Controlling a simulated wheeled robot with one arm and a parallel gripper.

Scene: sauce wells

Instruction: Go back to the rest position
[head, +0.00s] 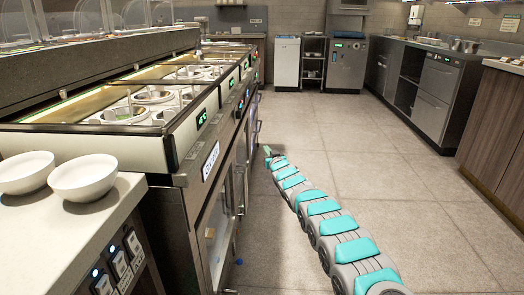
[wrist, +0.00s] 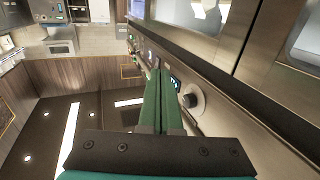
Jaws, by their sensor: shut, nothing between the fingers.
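My gripper (wrist: 160,74) shows in the wrist view as two green fingers pressed together, with nothing between them. In the head view my arm reaches forward over the aisle floor, and my gripper (head: 267,150) is small at its far end, beside the front of the sauce-well counter (head: 200,150). In the wrist view a steel front with a round dark knob (wrist: 190,101) lies just right of the fingers. I cannot tell whether the fingers touch it.
Two white bowls (head: 84,178) stand on the near-left worktop (head: 75,235). Round wells (head: 125,115) sit in the counter top. Steel units (head: 347,66) stand at the back, and a wood-fronted counter (head: 495,130) stands at right. The floor (head: 370,150) right of my arm is clear.

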